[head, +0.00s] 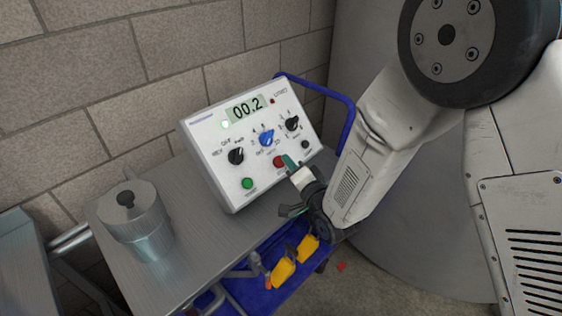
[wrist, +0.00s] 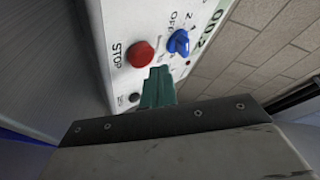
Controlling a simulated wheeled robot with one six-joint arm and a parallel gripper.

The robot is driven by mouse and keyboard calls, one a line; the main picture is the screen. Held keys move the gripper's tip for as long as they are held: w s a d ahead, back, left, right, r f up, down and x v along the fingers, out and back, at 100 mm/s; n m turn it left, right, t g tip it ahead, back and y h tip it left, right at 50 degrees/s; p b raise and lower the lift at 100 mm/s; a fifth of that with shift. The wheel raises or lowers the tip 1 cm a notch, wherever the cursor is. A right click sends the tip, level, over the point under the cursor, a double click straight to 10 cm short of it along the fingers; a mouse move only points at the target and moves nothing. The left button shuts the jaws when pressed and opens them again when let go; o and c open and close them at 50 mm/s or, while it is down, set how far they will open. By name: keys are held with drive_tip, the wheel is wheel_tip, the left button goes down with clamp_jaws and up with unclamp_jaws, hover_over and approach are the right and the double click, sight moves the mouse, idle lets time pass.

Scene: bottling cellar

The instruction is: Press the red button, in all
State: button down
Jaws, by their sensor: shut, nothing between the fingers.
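The red button (head: 280,161) is on the front of a white control box (head: 215,150), right of the green button (head: 247,183). In the wrist view the red button (wrist: 140,54) sits beside the word STOP. My gripper (head: 289,163) is shut and empty, its teal fingertips close to the red button. In the wrist view the fingertips (wrist: 158,75) are just below and right of the button. I cannot tell whether they touch the panel; the button itself looks uncovered there. The display (head: 246,108) reads 00.2, and a green lamp (head: 225,125) is lit.
The box has a blue knob (head: 267,138) and black knobs (head: 236,156) near the red button. A metal pot (head: 137,222) with a lid stands left on the grey cart top (head: 203,250). A blue rail (head: 335,97) and a brick wall (head: 90,75) are behind.

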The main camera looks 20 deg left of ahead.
drive_tip(key=shift+f, duration=0.1)
idle(0.7)
drive_tip(key=shift+w+a+f, duration=0.15)
drive_tip(key=shift+a+f, duration=0.05)
drive_tip(key=shift+a, duration=0.1)
drive_tip(key=shift+w+a+f, duration=0.15)
drive_tip(key=shift+a+f, duration=0.15)
drive_tip(key=shift+a, duration=0.05)
idle(0.8)
drive_tip(key=shift+d+r, duration=0.1)
drive_tip(key=shift+d, duration=0.05)
drive_tip(key=shift+s+d+r, duration=0.3)
drive_tip(key=shift+d+r, duration=0.15)
drive_tip(key=shift+d, duration=0.05)
idle(0.4)
drive_tip(key=shift+s+d+r, duration=0.35)
drive_tip(key=shift+d+r, duration=0.5)
drive_tip(key=shift+s+d+r, duration=0.35)
drive_tip(key=shift+d+r, duration=0.5)
